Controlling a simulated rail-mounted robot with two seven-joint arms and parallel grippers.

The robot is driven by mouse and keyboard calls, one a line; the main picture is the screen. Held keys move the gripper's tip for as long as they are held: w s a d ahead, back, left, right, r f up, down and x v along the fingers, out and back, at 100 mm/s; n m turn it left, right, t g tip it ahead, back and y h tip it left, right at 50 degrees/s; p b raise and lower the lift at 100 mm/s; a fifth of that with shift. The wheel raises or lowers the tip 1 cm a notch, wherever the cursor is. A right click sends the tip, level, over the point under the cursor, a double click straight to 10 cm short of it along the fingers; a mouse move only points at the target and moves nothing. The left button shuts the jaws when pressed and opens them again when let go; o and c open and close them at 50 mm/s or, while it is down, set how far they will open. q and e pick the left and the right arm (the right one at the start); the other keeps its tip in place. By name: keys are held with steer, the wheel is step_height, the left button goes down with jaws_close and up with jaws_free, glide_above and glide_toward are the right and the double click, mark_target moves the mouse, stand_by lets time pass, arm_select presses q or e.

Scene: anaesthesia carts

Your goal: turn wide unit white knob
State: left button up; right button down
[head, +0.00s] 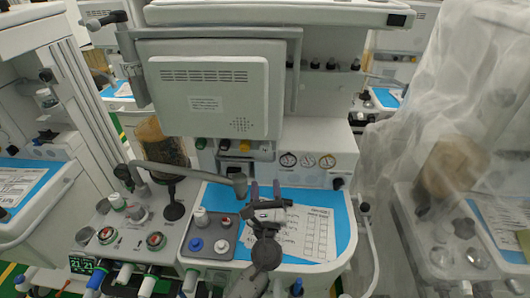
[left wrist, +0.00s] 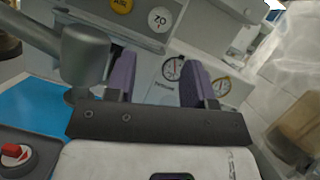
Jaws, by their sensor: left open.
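The central cart carries a grey knob panel (head: 211,232). A white knob (head: 221,246) sits at its front right and a taller white knob (head: 201,217) at its back left. I cannot tell which is the task's knob. A blue knob (head: 196,244) and a red knob (head: 226,220) share the panel; a red knob also shows in the left wrist view (left wrist: 15,155). My left gripper (head: 265,190) is open and empty, right of the panel above the blue worktop. Its purple fingers (left wrist: 158,80) point towards the gauges, apart from any knob. My right gripper is out of view.
A grey jointed tube end (head: 239,185) hangs close left of my gripper and looms large in the left wrist view (left wrist: 85,50). Papers (head: 305,233) lie on the blue mat (head: 341,210). Round gauges (head: 308,160) face forward behind. A plastic-draped cart (head: 440,130) stands right.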

mark_target(265, 149)
arm_select(q)
steer(key=b+x, duration=0.2)
steer(key=x, duration=0.7)
steer(key=shift+w+d+r, duration=0.1)
steer(key=shift+w, duration=0.3)
steer(key=shift+w+r, duration=0.3)
steer(key=shift+w, duration=0.3)
